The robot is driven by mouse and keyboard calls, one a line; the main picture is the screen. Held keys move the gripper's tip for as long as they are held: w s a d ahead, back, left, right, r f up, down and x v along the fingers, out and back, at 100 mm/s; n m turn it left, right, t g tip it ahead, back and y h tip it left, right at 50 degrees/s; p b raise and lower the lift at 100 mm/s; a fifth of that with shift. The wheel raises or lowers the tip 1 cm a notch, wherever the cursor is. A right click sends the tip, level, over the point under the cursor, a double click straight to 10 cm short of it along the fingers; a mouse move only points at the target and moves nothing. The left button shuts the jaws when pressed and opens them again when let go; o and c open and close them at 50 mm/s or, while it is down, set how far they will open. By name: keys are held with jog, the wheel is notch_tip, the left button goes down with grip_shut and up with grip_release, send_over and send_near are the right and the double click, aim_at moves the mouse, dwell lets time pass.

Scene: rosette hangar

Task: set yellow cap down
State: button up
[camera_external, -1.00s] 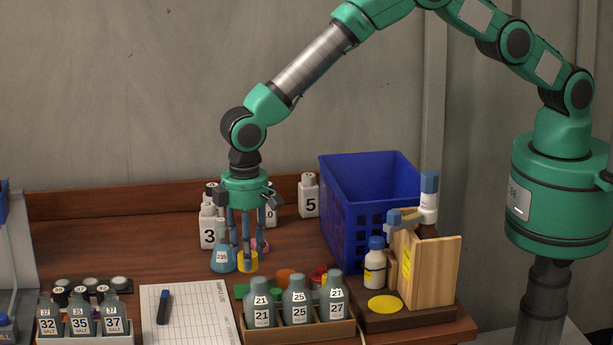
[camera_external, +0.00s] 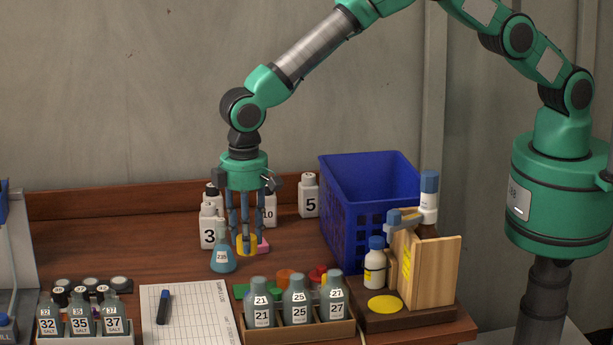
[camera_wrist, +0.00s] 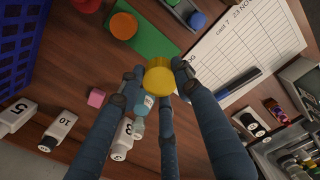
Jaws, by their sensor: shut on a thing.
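The yellow cap (camera_external: 246,246) is a short ridged cylinder, held between the fingertips of my gripper (camera_external: 246,238). In the wrist view the cap (camera_wrist: 159,81) sits between the dark fingertips of my gripper (camera_wrist: 158,88), with wood and the end of a green strip behind it. In the external view it overlaps a small pink block (camera_external: 263,247), with a blue flask (camera_external: 222,261) close on its left. A flat yellow disc (camera_external: 384,305) lies on the dark base of the wooden stand (camera_external: 430,275). How high the cap is above the table is hard to tell.
A blue crate (camera_external: 345,215) stands to the right. White numbered bottles (camera_external: 308,197) stand at the back. A rack of grey bottles (camera_external: 310,331), a paper sheet with a marker (camera_external: 190,320) and salt bottles (camera_external: 80,325) line the front. Bare wood lies left of the flask.

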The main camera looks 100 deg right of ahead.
jog(key=s+d+m+b, duration=0.2)
jog(key=s+d+b, duration=0.2)
jog(key=s+d, duration=0.3)
jog(key=s+d+m+b, duration=0.2)
jog(key=s+d+b, duration=0.3)
jog(key=d, duration=0.8)
jog(key=s, duration=0.3)
jog(key=shift+d+f+m, duration=0.2)
jog(key=shift+d+m, duration=0.05)
jog(key=shift+m, duration=0.05)
jog(key=shift+s, duration=0.1)
jog(key=shift+f, duration=0.1)
jog(key=shift+f+b, duration=0.75)
jog(key=shift+f, duration=2.25)
jog(key=shift+f+b, duration=0.35)
jog(key=shift+f, duration=1.55)
jog(key=shift+f, duration=0.1)
